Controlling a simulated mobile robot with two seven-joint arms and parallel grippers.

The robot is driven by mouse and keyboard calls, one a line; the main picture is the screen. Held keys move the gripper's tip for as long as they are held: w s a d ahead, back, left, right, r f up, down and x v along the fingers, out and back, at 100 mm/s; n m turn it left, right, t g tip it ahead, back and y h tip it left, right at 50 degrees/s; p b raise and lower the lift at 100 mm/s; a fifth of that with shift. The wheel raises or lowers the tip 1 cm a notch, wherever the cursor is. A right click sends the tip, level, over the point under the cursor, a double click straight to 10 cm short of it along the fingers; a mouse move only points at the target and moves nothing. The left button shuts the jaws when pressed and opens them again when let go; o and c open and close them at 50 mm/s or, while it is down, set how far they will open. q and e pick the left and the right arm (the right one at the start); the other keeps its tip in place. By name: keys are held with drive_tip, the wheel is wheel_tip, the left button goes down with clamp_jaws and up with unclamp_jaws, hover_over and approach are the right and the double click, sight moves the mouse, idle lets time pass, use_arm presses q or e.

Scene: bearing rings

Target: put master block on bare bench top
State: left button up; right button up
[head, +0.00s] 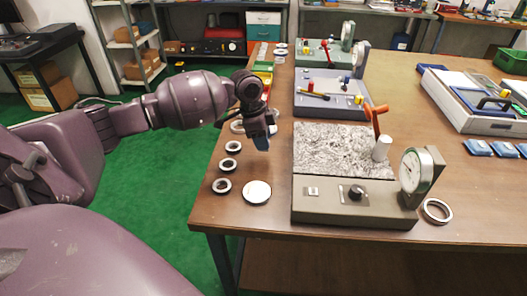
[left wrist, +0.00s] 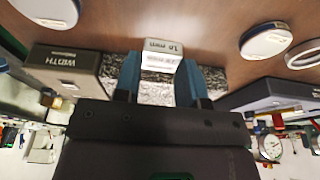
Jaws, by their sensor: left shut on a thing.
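My left gripper (head: 262,141) hangs over the bench top (head: 262,222), left of the granite-topped gauge stand. In the left wrist view its blue fingers (left wrist: 160,82) are shut on the master block (left wrist: 162,55), a small pale block with "10 mm" lettering. The block sits between the fingertips. In the head view the block is mostly hidden by the gripper, and I cannot tell its exact height above the wood. My right gripper is not in view.
Several rings (head: 228,163) stand in a column along the left edge, with a pale disc (head: 257,191) near the front. The gauge stand (head: 330,207) with its dial (head: 415,170) fills the front middle. Another ring (head: 436,210) lies right of it. Bare wood shows between the disc and the stand.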

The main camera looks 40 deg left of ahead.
sight(263, 161)
use_arm(q)
drive_tip(key=x, duration=0.3)
drive_tip(key=a+x, duration=0.1)
drive_tip(key=shift+s+d+f+b, duration=0.1)
drive_tip(key=shift+s+f+b, duration=0.2)
drive_tip(key=shift+f+b, duration=0.1)
drive_tip(key=shift+f, duration=0.15)
drive_tip(key=o, duration=1)
drive_tip(key=shift+f, duration=0.1)
drive_tip(key=shift+p+v, duration=1.25)
drive_tip(key=shift+v, duration=4.9)
